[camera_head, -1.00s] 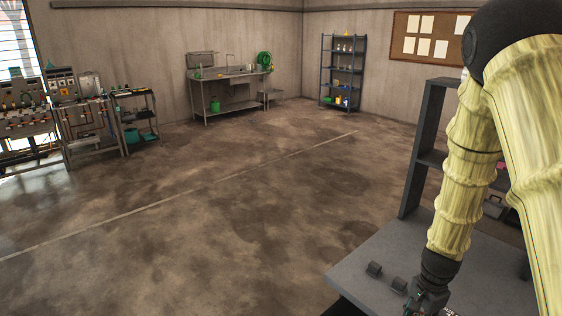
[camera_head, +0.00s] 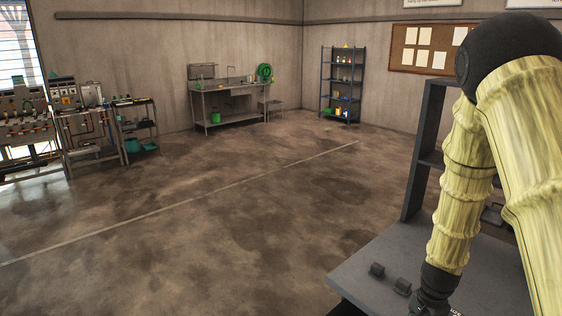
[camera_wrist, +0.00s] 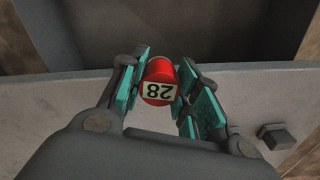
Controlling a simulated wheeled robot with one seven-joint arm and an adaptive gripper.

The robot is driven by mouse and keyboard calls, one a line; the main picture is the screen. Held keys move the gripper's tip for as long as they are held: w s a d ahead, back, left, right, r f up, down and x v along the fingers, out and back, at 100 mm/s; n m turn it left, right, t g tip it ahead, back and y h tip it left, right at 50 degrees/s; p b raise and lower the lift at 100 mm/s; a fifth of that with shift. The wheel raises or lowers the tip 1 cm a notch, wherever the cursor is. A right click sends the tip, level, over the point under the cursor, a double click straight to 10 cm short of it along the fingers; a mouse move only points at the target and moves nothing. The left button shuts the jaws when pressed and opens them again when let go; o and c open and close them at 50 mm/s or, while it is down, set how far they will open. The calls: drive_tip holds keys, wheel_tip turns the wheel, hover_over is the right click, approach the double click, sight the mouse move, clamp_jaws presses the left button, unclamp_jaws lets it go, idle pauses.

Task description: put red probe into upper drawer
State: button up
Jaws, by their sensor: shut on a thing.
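In the wrist view my gripper (camera_wrist: 160,95) is shut on the red probe (camera_wrist: 160,80), a short red cylinder with a pale label reading 28 upside down. Teal finger pads hold it on both sides. Below the probe is a light grey panel (camera_wrist: 85,95) with a dark knob (camera_wrist: 275,136) at right. Beyond the panel is a dark grey recess (camera_wrist: 210,30); I cannot tell whether it is the upper drawer. In the head view my gripper (camera_head: 428,304) is cut off at the bottom edge, and the probe cannot be made out there.
A sink bench (camera_head: 230,100), blue shelf (camera_head: 342,85) and instrument racks (camera_head: 62,125) stand far off. The middle floor is open.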

drive_tip(key=o, duration=1)
drive_tip(key=shift+s+r, duration=0.15)
drive_tip(key=shift+o, duration=0.5)
wheel_tip(320, 180, up, 12)
